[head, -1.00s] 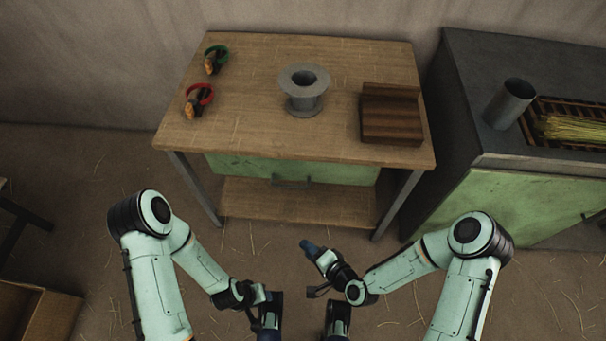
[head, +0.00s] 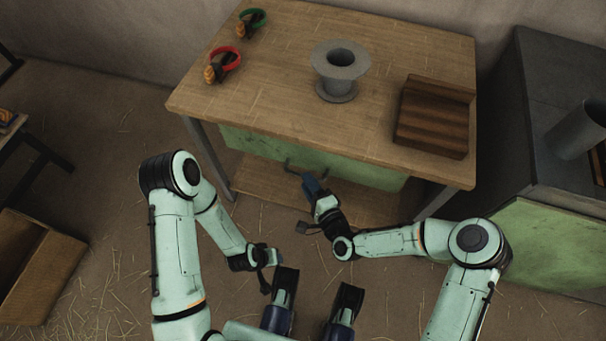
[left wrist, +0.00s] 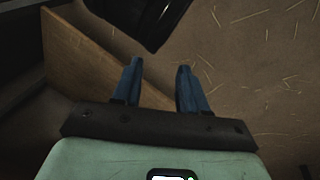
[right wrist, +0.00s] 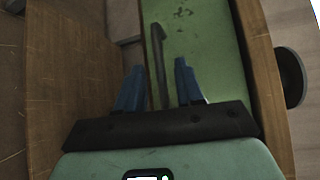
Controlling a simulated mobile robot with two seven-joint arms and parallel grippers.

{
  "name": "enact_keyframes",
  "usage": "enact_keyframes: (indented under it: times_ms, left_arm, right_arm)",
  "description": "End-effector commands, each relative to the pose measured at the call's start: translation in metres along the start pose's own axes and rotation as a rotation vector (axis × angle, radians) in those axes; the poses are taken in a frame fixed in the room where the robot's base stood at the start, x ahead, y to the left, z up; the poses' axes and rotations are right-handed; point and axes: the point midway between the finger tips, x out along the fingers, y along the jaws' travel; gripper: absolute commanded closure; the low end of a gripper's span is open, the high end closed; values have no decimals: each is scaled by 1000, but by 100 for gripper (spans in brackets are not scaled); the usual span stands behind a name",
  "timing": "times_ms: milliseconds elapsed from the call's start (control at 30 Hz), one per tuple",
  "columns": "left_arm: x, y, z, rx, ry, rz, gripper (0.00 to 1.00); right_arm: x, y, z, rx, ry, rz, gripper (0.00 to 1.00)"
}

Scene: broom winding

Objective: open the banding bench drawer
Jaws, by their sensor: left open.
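The banding bench (head: 300,85) stands ahead with its green drawer (head: 350,168) under the top; the front looks closed. The dark bar handle (head: 300,168) is on the drawer front. My right gripper (head: 309,184) is at the handle. In the right wrist view its blue fingers (right wrist: 159,68) are apart, and the handle (right wrist: 160,60) shows between them against the green drawer front (right wrist: 205,55); contact cannot be told. My left gripper (head: 268,262) hangs low in front of the bench, away from the drawer. Its blue fingers (left wrist: 159,68) are apart and empty in the left wrist view.
A lower shelf (head: 262,182) lies under the drawer. A dark-topped cabinet (head: 530,110) stands close right. A cardboard box (head: 35,265) sits left.

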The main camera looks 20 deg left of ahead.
Motion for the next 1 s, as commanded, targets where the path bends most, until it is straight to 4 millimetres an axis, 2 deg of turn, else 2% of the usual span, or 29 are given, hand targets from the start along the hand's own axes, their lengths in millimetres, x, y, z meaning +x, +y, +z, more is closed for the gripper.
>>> enact_keyframes:
  times_ms: [100, 233, 400, 633, 667, 700, 767, 1000]
  left_arm:
    - [6, -2, -6, -2, 17, -1, 57]
    - [9, -3, -10, -3, 31, -2, 57]
    - [10, -3, -13, -3, 40, -3, 57]
    - [10, -3, -14, -3, 40, -3, 57]
    - [10, -3, -14, -3, 40, -3, 57]
    - [10, -3, -14, -3, 40, -3, 57]
    - [10, -3, -14, -3, 40, -2, 57]
    - [10, -3, -13, -3, 40, -3, 57]
  right_arm:
    - [21, 1, 1, 1, -1, -1, 63]
    - [35, 1, 0, -1, -1, 0, 63]
    - [42, 1, 0, 0, 0, 2, 63]
    - [43, 0, 0, 0, 0, 2, 63]
    - [43, 0, 0, 0, 0, 2, 70]
    - [43, 0, 0, 0, 0, 2, 83]
    - [43, 0, 0, 0, 0, 2, 100]
    - [43, 0, 0, 0, 0, 1, 100]
